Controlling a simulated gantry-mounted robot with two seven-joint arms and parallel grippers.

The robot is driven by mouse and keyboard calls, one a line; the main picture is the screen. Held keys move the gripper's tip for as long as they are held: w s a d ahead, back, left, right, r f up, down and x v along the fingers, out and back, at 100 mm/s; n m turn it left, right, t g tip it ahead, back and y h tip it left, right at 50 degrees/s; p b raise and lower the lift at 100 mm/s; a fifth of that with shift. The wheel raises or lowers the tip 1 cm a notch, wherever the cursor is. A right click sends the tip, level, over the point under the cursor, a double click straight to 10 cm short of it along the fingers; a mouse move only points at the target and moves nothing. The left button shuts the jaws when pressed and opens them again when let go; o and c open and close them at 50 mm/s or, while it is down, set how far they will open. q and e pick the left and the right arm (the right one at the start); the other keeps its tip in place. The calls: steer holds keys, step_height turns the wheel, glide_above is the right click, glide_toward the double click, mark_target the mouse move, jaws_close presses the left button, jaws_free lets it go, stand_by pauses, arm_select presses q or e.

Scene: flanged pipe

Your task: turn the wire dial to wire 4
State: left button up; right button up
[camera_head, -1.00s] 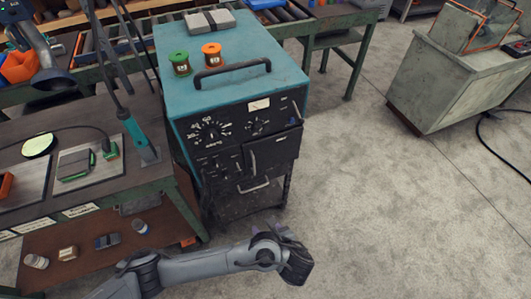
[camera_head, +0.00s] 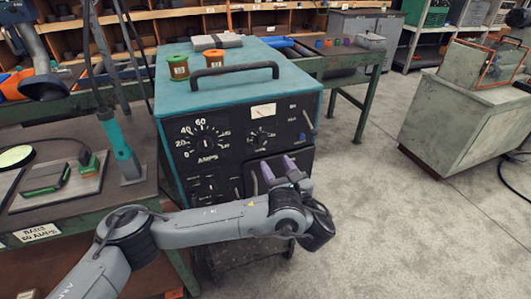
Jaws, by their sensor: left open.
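The teal welding machine (camera_head: 225,92) stands in the middle with a black front panel. A large dial (camera_head: 206,142) with numbers 0 to 60 and beyond sits at the panel's upper left. A smaller dial (camera_head: 261,137) sits to its right, under a white meter (camera_head: 263,111); its label and setting are too small to read, so I cannot tell which dial is the wire dial. My left gripper (camera_head: 279,167) is open, its two purple fingers apart and empty, in front of the panel below the smaller dial. My arm hides the lower panel. My right gripper is out of view.
A black handle (camera_head: 235,72) and two spools, green (camera_head: 179,67) and orange (camera_head: 214,57), are on the machine's top. A bench (camera_head: 70,205) with tools stands close at left. The floor (camera_head: 385,210) at right is clear, with a grey cabinet (camera_head: 460,120) beyond.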

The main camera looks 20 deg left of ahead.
mark_target(263, 144)
arm_select(q)
steer(key=b+x, duration=0.2)
steer(key=x, duration=0.7)
steer(key=shift+b, duration=0.3)
jaws_close()
steer(key=shift+f, duration=0.1)
